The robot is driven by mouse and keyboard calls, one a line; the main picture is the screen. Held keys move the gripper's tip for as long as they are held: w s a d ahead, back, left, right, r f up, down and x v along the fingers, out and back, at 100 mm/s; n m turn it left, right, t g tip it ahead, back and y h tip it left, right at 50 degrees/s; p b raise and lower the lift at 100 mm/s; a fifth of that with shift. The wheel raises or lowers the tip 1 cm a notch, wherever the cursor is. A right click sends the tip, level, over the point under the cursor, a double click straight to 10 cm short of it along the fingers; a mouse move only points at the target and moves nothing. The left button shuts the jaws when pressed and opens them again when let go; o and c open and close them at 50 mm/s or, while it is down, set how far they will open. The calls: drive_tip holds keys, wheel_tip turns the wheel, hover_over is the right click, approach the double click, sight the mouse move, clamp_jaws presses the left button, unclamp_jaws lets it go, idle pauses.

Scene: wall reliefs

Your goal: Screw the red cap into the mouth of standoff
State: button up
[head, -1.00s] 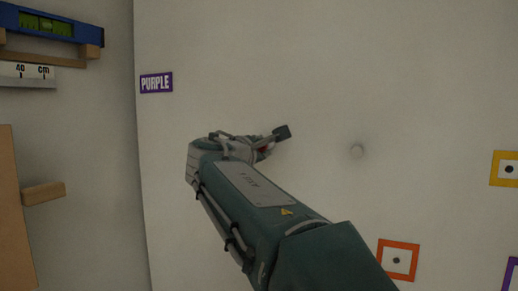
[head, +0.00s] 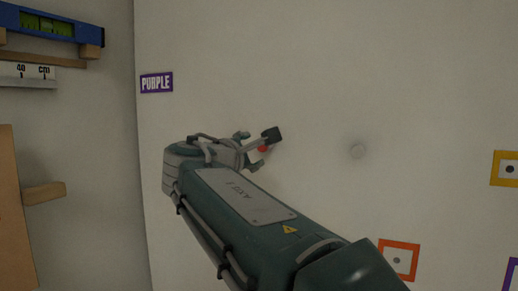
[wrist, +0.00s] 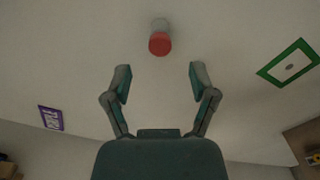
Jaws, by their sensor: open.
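The red cap (wrist: 159,44) sits at the end of a pale round standoff (wrist: 160,24) that sticks out from the wall in the wrist view. The cap looks lined up with the standoff; how deep it sits in the mouth I cannot tell. My gripper (wrist: 160,78) is open and empty, its two fingers spread apart. The cap is beyond the fingertips, roughly centred between them, with a gap. In the head view the red cap (head: 263,149) shows small beside my gripper (head: 257,151), partly hidden by a finger, and the standoff behind it is hidden.
A purple label (head: 156,82) is on the left. Orange (head: 398,260) and yellow (head: 504,169) square markers are at right. A wooden block (head: 43,193) juts from the side wall. The wall around the gripper is clear.

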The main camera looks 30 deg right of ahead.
drive_tip(key=v, duration=0.7)
drive_tip(key=shift+w+f, duration=0.1)
